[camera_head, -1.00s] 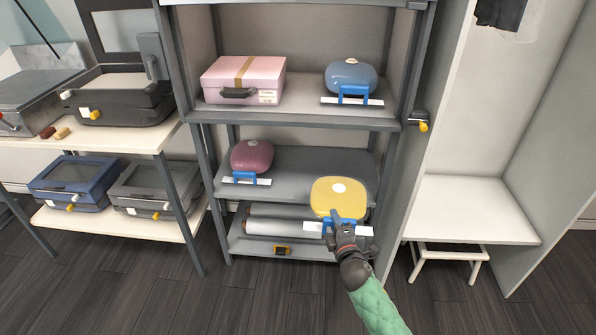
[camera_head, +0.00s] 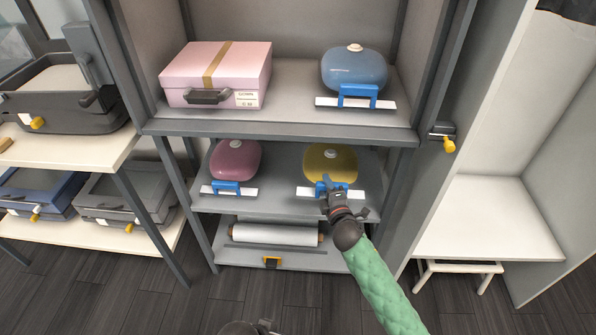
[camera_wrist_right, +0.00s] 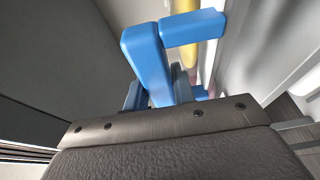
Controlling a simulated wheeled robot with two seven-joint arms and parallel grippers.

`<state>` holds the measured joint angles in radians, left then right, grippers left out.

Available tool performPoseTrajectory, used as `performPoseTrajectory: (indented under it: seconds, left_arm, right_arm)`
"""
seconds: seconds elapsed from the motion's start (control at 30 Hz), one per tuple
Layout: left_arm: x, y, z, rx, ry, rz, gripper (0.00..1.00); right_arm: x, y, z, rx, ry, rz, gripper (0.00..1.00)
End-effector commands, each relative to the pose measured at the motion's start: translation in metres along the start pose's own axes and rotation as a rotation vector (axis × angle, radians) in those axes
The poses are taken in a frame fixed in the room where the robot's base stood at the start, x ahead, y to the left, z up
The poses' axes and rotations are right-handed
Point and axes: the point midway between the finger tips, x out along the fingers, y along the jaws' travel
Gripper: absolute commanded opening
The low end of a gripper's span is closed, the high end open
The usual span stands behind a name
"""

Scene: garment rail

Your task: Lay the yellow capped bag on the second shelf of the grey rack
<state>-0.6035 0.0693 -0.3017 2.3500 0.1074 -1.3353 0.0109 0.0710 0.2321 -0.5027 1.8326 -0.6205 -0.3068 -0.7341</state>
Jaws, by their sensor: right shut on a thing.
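The yellow capped bag (camera_head: 330,163) is at the right of the grey rack's middle shelf (camera_head: 270,200), beside the pink capped bag. It has a pale cap on top and a blue handle on a white strip (camera_head: 335,193) in front. My right gripper (camera_head: 328,188) is shut on the blue handle, which fills much of the right wrist view (camera_wrist_right: 150,65). The bag looks level, but I cannot tell whether it touches the shelf. A dark part of mine, perhaps my left gripper (camera_head: 262,327), is cut off by the bottom edge; its jaws cannot be made out.
The pink bag (camera_head: 235,160) stands at the shelf's left. Above are a pink box (camera_head: 216,75) and blue bag (camera_head: 355,72); below lies a white roll (camera_head: 275,235). Rack posts flank the opening. A yellow-tipped latch (camera_head: 446,140) juts at the right.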

Motion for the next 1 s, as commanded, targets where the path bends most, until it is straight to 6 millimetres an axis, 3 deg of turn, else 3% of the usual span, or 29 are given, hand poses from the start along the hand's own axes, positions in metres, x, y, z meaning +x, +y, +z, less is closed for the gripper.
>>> performPoseTrajectory:
  seconds: [0.6, 0.87, 1.0]
  left_arm:
    - [-0.001, -0.001, 0.0, 0.0, -0.002, -0.002, 0.0]
    - [-0.001, 0.0, 0.001, 0.001, 0.0, 0.0, 0.0]
    - [0.0, 0.001, 0.001, 0.001, 0.001, 0.001, 0.0]
  right_arm:
    - [0.101, -0.059, -0.003, 0.002, -0.002, 0.0, 0.0]
    - [0.112, -0.071, -0.003, 0.001, 0.0, 0.001, 0.0]
    - [0.111, -0.09, -0.004, 0.003, -0.001, -0.001, 0.0]
